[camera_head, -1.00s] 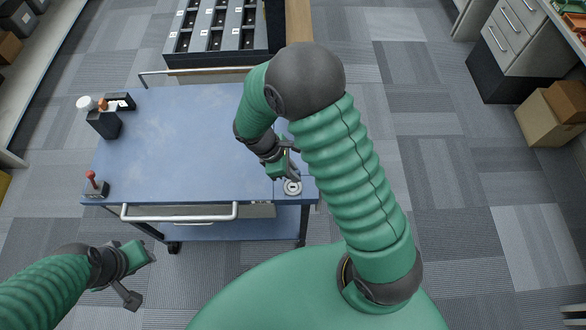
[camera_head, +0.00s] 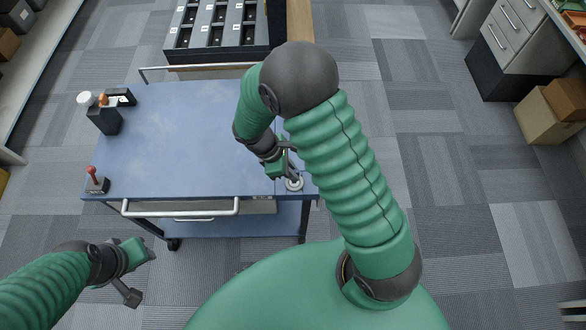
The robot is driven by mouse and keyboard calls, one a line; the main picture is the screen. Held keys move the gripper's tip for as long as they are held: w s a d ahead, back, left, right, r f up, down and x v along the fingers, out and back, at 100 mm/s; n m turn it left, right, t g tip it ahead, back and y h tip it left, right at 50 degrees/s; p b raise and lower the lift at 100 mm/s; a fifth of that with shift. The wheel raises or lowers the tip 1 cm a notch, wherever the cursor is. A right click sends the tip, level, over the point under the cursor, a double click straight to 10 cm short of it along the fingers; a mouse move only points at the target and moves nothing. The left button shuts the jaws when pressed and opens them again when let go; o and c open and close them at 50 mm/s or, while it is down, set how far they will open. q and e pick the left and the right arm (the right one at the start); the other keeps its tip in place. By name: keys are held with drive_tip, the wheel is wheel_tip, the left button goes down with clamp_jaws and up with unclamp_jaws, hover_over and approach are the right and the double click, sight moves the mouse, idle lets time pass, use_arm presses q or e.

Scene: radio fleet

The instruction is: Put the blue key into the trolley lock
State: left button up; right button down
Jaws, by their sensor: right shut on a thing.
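The trolley (camera_head: 190,150) has a blue top. Its lock, a round pale disc (camera_head: 294,184), sits at the near right corner. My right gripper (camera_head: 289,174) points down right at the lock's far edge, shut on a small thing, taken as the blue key. The key itself is hidden or too small to make out, so I cannot tell whether it touches the lock or is in it. My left gripper (camera_head: 148,252) hangs over the floor in front of the trolley's near left corner. Its finger opening is unclear.
A red-knobbed joystick box (camera_head: 96,182) and a dark holder with a white-capped item (camera_head: 105,118) stand on the trolley's left side. A push handle (camera_head: 180,212) runs along its near edge. A dark compartment rack (camera_head: 218,30) is behind. The trolley top's middle is clear.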

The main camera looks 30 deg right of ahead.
drive_tip(key=shift+a, duration=0.1)
idle(0.3)
drive_tip(key=shift+d, duration=0.4)
drive_tip(key=shift+a, duration=0.1)
drive_tip(key=shift+p, duration=0.3)
drive_tip(key=shift+f+b, duration=1)
drive_tip(key=shift+f, duration=1)
